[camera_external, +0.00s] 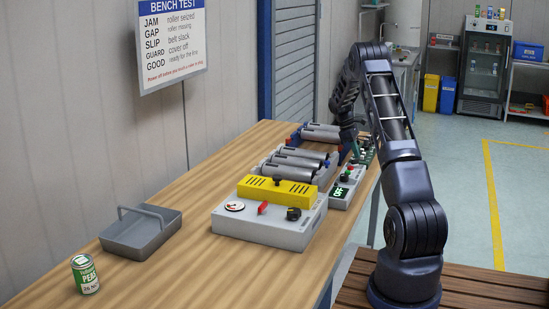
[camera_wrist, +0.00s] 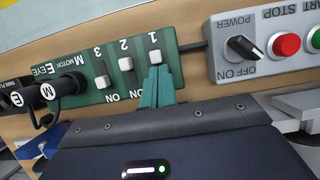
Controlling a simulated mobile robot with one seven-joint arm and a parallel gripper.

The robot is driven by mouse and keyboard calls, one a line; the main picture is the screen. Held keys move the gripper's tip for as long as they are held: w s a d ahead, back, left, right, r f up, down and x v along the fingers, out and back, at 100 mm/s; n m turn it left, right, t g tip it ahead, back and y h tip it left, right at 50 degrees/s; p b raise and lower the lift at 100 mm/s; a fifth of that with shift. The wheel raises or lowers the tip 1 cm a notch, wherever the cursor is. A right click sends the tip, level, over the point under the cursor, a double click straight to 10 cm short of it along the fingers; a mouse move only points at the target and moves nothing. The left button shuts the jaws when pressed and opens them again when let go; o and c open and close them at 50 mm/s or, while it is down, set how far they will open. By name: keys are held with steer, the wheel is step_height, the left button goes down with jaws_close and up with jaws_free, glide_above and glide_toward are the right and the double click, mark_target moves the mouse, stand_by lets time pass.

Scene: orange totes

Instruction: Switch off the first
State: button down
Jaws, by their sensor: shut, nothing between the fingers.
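A green panel (camera_wrist: 85,65) in the wrist view, seen upside down, carries three switches with pale knobs, numbered 1, 2 and 3. The knob of switch 1 (camera_wrist: 154,57) is at the panel's right end, switch 2 (camera_wrist: 127,64) beside it, and switch 3 (camera_wrist: 102,81) further left. My gripper (camera_wrist: 155,75) is shut and empty, its teal fingertips right at the knob of switch 1. I cannot tell whether they touch it. In the external view my gripper (camera_external: 355,152) is at the bench's far right, partly hiding the panel.
A grey control box (camera_wrist: 262,45) with a black power knob and red and green buttons stands beside the panel. Dark plugs (camera_wrist: 62,88) are at its other end. Roller units (camera_external: 300,160), a yellow-topped box (camera_external: 275,192), a grey tray (camera_external: 142,235) and a can (camera_external: 85,275) stand on the bench.

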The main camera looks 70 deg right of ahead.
steer(key=v, duration=0.9)
steer(key=shift+w+r, duration=0.15)
steer(key=shift+r, duration=0.25)
